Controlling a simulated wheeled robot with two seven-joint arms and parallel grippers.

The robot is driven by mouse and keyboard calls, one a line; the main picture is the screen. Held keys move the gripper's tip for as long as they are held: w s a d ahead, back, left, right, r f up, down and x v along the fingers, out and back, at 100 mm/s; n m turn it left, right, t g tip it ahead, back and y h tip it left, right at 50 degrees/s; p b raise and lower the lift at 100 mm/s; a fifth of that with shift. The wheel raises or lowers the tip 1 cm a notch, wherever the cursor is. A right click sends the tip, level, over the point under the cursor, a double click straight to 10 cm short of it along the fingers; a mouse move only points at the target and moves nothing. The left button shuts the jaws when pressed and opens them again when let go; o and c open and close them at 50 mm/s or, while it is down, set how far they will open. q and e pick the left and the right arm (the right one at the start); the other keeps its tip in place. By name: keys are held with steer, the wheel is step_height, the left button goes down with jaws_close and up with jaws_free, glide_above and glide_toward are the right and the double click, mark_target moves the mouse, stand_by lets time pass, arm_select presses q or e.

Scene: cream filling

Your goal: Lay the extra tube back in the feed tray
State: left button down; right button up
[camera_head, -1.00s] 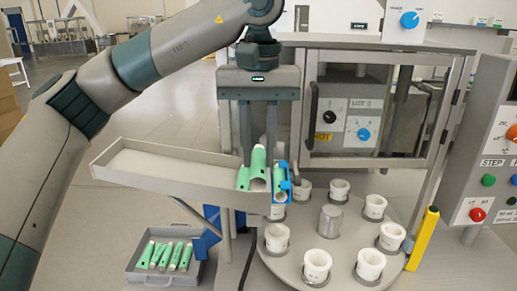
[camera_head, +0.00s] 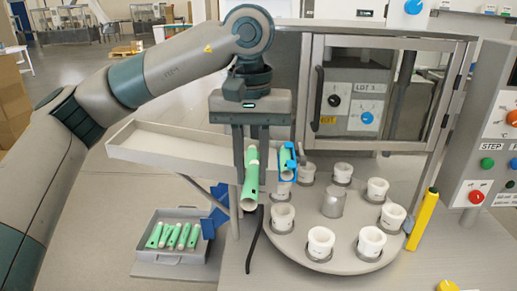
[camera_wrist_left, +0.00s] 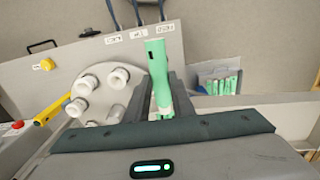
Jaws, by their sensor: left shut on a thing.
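My left gripper (camera_head: 251,172) is shut on a green tube (camera_head: 250,190) with a pale end, which hangs between its fingers at the near side of the feed tray (camera_head: 150,152). The wrist view shows the same tube (camera_wrist_left: 158,75) between the fingers (camera_wrist_left: 160,100). The left part of the tray is bare. The held tube and fingers hide part of the tray's right end. My right gripper is not in view.
A grey crate (camera_head: 205,222) with several green tubes (camera_head: 175,236) stands low at the left; it also shows in the wrist view (camera_wrist_left: 203,72). A round turntable (camera_head: 310,250) with several white cups is on the right. A yellow post (camera_head: 423,220) stands beside it.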

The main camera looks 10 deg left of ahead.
arm_select(q)
steer(key=s+a+f, duration=0.2)
steer(key=f, duration=0.6)
steer(key=s+a+f+m, duration=0.1)
steer(key=s+a+f, duration=0.2)
steer(key=f, duration=0.6)
steer(key=s+a+f, duration=0.2)
steer(key=f, duration=0.6)
steer(key=shift+s+a+f+m, duration=0.2)
steer(key=shift+a+m, duration=0.1)
steer(key=shift+m, duration=0.1)
